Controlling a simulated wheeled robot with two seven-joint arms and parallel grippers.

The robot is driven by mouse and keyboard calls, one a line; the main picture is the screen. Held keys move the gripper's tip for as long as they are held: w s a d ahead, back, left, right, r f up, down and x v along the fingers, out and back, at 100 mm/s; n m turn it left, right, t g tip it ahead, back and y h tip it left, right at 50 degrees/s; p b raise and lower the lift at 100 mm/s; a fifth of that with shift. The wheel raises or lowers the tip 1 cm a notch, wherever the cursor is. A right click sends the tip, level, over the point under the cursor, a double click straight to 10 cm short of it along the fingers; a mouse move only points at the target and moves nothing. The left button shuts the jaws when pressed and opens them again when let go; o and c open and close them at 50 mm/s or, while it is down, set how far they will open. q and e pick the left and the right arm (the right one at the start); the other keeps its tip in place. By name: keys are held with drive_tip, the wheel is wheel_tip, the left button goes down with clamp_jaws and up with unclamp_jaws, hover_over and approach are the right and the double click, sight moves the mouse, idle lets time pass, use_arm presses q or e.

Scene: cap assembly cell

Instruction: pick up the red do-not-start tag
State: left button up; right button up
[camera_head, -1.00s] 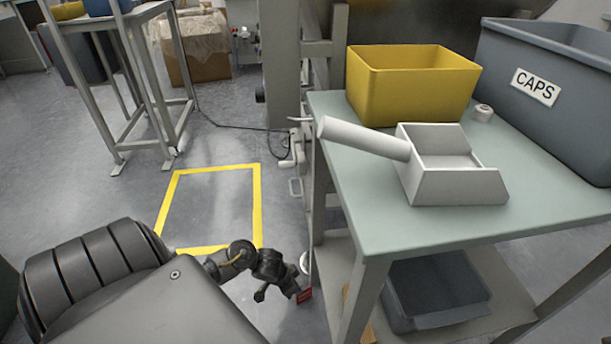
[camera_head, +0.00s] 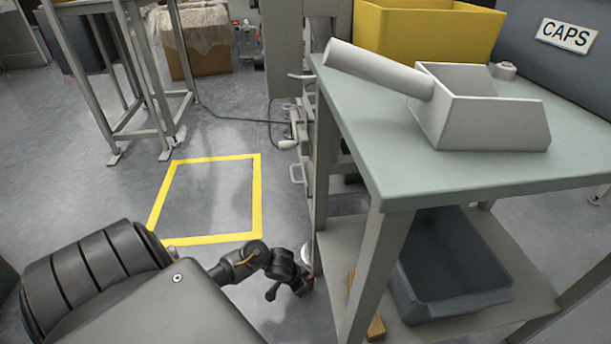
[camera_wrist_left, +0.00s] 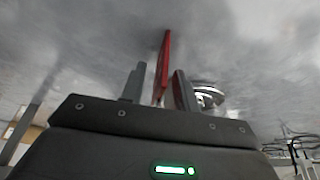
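The red tag (camera_wrist_left: 163,66) shows nearly edge-on in my left wrist view, standing between the two fingers of my left gripper (camera_wrist_left: 158,88). A gap shows between the tag and the left finger, and a narrower one toward the right finger. The gripper looks open around the tag. In the head view, only a small red patch of the tag (camera_head: 309,283) shows beside my left gripper (camera_head: 300,286), low by the table's left leg. Any lettering on the tag cannot be read. My right gripper is in neither view.
A grey-green table (camera_head: 400,190) stands close right of my left gripper, bearing a white scoop (camera_head: 490,122), a yellow bin (camera_head: 425,32) and a grey CAPS bin (camera_head: 570,75). A dark bin (camera_head: 450,262) sits on its lower shelf. A yellow floor outline (camera_head: 256,195) encloses clear floor.

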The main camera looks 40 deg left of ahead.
use_arm(q)
drive_tip(key=shift+w+f, duration=0.15)
drive_tip(key=shift+f, duration=0.05)
clamp_jaws()
drive_tip(key=shift+r, duration=0.1)
